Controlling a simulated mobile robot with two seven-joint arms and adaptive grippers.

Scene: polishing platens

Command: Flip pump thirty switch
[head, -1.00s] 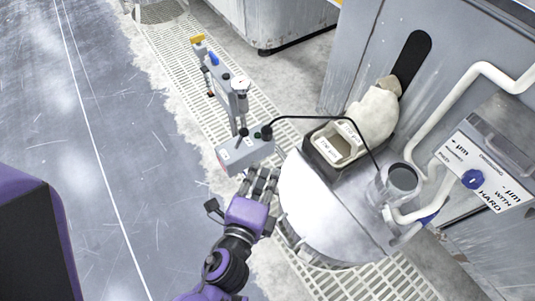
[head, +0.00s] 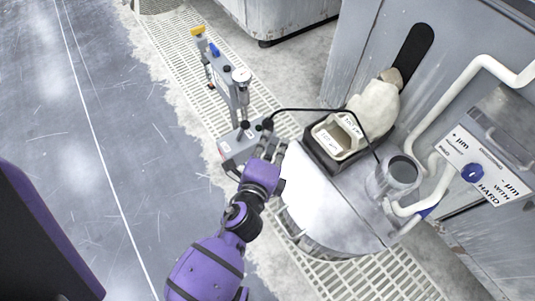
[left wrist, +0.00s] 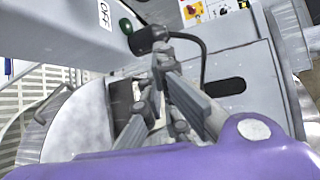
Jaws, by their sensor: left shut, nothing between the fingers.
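A grey control box (head: 232,146) with small white labels and dark knobs stands beside the round platen (head: 335,215). In the left wrist view the box (left wrist: 60,28) fills the upper left, with an "OFF" label (left wrist: 104,14) and a green button (left wrist: 126,26). A black cable plug (left wrist: 150,38) enters its end. My left gripper (head: 272,147) is shut and empty at the box's near right end, covering part of it. In the left wrist view the left gripper's fingertips (left wrist: 160,58) are just below the plug. I cannot tell which switch is pump thirty. My right gripper is not in view.
A black-rimmed container (head: 322,160) and a white cloth-like bundle (head: 375,108) sit behind the platen. A black cable (head: 315,110) arches over from the box. The floor (head: 100,130) at left is clear.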

